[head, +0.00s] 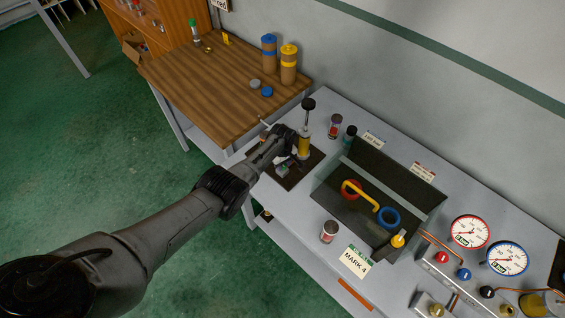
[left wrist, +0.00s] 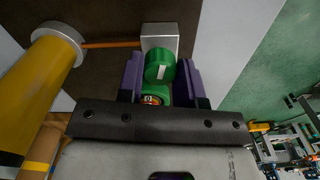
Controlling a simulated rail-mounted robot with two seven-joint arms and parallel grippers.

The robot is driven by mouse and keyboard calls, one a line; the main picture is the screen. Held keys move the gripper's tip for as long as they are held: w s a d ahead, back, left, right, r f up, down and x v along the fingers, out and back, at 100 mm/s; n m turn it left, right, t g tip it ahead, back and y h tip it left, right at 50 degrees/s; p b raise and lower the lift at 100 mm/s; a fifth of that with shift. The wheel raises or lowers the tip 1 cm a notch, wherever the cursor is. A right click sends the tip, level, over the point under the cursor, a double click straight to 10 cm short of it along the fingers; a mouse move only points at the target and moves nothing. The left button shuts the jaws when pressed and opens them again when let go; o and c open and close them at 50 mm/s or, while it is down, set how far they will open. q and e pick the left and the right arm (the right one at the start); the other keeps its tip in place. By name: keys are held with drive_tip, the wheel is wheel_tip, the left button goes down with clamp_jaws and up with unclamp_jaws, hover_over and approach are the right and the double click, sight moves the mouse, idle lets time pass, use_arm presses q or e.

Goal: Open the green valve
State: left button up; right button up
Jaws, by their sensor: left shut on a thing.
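The green valve (left wrist: 160,66) shows in the left wrist view as a round green knob with a white mark, in front of a silver metal block (left wrist: 160,36). A second green part shows just below it, partly hidden by my gripper. My left gripper (head: 289,164) reaches over the dark mat beside the yellow pump cylinder. In the left wrist view its purple fingers stand on both sides of the green knob, shut on it. In the head view the valve is mostly hidden by the gripper. My right gripper is not in view.
The yellow pump (head: 305,143) with a black top stands close behind the gripper; a thin copper pipe joins it to the block. A grey open tray (head: 335,208) with red and blue rings lies to the right. Small cans, gauges (head: 469,232) and a wooden table (head: 205,90) surround it.

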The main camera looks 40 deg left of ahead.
use_arm(q)
drive_tip(key=shift+n, duration=0.6)
drive_tip(key=o, duration=0.9)
drive_tip(key=shift+o, duration=0.2)
wheel_tip(320, 180, up, 7)
drive_tip(key=p, duration=0.4)
drive_tip(key=shift+f, duration=0.2)
wheel_tip(320, 180, up, 7)
drive_tip(key=p, duration=0.1)
drive_tip(key=shift+r, duration=0.15)
